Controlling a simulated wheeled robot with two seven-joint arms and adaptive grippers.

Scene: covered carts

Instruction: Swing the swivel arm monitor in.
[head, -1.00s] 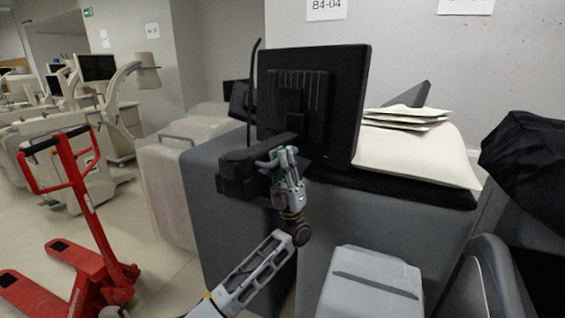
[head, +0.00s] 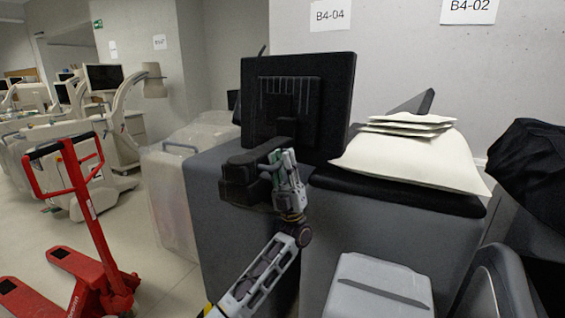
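The black swivel arm monitor (head: 330,100) is seen from behind, above a dark grey covered cart (head: 240,235). Its mount and black swivel arm (head: 240,180) are at the lower left of the screen, over the cart's left part. My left gripper (head: 271,163) is at the right end of the black arm, just below the monitor's mount. It appears to touch the arm, but I cannot tell if its fingers are closed on it. The screen's front is hidden. My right gripper is not in view.
White pillows or folded linen (head: 410,155) lie on the cart's right part. A grey box-like unit (head: 380,285) stands in front. A black cover (head: 535,165) is at the right. A red pallet truck (head: 85,205) stands at the left. A translucent bin (head: 172,200) adjoins the cart.

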